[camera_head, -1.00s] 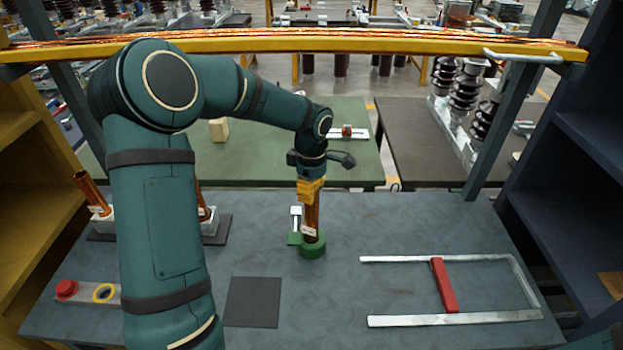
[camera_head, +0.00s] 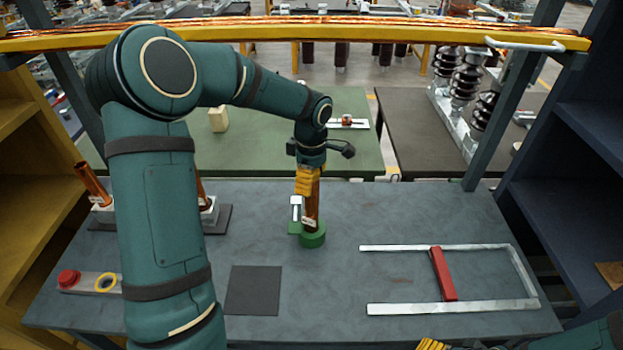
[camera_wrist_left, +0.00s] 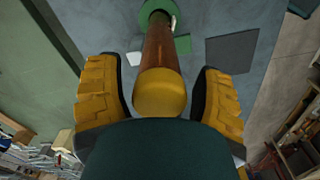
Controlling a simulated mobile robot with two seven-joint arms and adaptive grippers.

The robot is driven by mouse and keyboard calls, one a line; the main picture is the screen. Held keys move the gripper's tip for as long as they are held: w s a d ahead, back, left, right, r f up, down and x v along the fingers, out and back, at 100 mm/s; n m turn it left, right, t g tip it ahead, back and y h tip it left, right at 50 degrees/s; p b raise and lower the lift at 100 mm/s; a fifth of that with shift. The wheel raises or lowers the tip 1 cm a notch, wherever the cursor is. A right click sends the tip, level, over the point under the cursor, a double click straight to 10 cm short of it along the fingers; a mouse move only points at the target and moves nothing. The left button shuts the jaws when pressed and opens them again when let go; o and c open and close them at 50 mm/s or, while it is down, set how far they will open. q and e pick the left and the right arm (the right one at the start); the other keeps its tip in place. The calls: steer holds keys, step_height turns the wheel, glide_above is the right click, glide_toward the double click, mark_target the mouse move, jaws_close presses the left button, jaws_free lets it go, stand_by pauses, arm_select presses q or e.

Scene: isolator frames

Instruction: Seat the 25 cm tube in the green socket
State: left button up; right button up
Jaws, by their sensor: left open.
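A copper-brown tube (camera_head: 312,207) with a white label stands about upright in the green socket (camera_head: 313,239) on the bench. My left gripper (camera_head: 308,182) is above the socket at the tube's upper end. In the left wrist view its yellow fingers (camera_wrist_left: 160,95) are open, one on each side of the tube (camera_wrist_left: 160,50), with gaps between. The tube's near end is yellow. The tube's lower end reaches the green socket (camera_wrist_left: 158,10); its seating depth is hidden. My right gripper (camera_head: 432,345) shows only as yellow finger parts at the bottom edge.
Another copper tube (camera_head: 92,183) leans in a pale holder at the left; one more is mostly hidden behind my left arm. A dark square mat (camera_head: 253,290), a red button (camera_head: 68,278) and a metal frame with a red bar (camera_head: 443,274) lie on the bench.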

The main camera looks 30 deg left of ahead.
arm_select(q)
step_height(320, 180, up, 7)
steer(key=shift+r, duration=0.1)
arm_select(e)
steer(key=shift+s, duration=0.1)
stand_by(0.6)
